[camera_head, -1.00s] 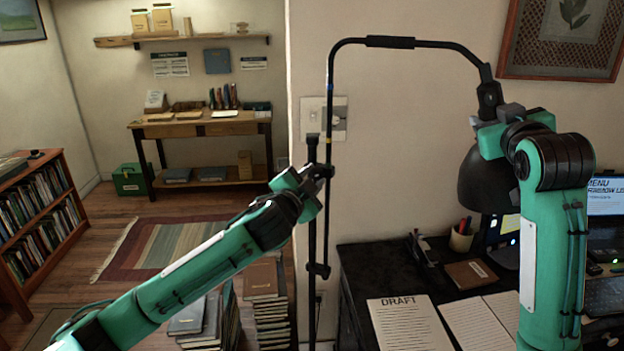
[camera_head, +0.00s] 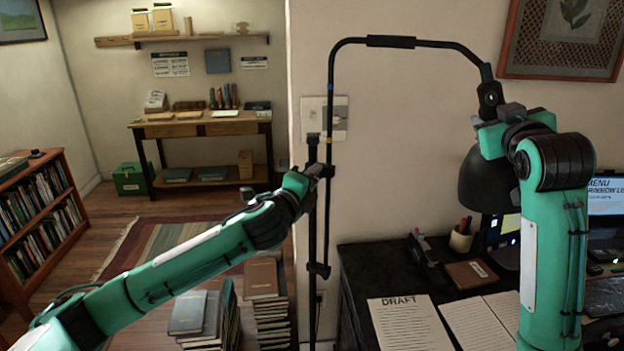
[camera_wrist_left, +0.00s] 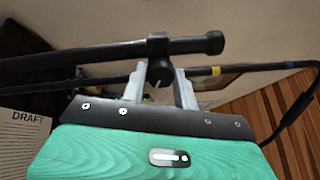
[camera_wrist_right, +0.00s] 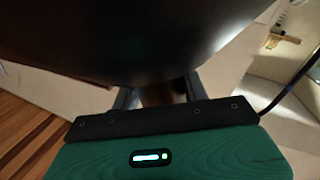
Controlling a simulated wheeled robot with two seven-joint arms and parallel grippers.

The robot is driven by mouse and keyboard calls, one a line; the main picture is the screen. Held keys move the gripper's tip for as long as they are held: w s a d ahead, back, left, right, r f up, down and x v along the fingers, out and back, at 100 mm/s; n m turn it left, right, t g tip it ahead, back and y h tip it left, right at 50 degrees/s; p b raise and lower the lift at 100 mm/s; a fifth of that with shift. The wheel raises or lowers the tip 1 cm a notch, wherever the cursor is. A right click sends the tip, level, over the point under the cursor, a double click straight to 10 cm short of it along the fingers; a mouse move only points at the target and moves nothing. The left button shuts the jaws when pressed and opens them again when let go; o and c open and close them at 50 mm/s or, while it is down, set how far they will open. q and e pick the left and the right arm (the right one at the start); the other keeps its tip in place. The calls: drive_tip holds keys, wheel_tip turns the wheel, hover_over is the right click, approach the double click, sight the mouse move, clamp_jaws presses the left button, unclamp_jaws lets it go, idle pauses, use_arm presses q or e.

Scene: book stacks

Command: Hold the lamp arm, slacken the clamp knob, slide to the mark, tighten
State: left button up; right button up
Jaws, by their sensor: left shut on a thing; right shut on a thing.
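The black floor lamp has an upright pole (camera_head: 312,230) and a thin bent lamp arm (camera_head: 330,110) that ends in a dark shade (camera_head: 480,182). A blue band and a yellow band show on the thin rod in the left wrist view (camera_wrist_left: 250,68). My left gripper (camera_head: 322,172) is shut on the clamp knob (camera_wrist_left: 160,72), with a finger on either side of it. My right gripper (camera_head: 484,122) is shut on the lamp arm's end just above the shade. In the right wrist view the shade (camera_wrist_right: 150,40) hides much of the grip (camera_wrist_right: 158,97).
A black desk (camera_head: 365,265) with a DRAFT sheet (camera_head: 408,325), a pen cup (camera_head: 460,238) and a laptop stands right of the pole. Book stacks (camera_head: 262,290) stand on the floor left of it. A wall is close behind the lamp.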

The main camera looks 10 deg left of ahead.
use_arm(q)
drive_tip(key=m, duration=0.5)
drive_tip(key=shift+f, duration=0.1)
use_arm(e)
drive_tip(key=shift+r, duration=0.1)
use_arm(q)
drive_tip(key=shift+m+h, duration=0.3)
drive_tip(key=shift+m, duration=0.2)
drive_tip(key=o, duration=1)
drive_tip(key=shift+c, duration=0.2)
drive_tip(key=shift+s, duration=0.1)
drive_tip(key=v, duration=1.1)
drive_tip(key=shift+s, duration=0.4)
drive_tip(key=shift+a, duration=0.1)
use_arm(e)
drive_tip(key=o, duration=1.1)
drive_tip(key=shift+o, duration=0.2)
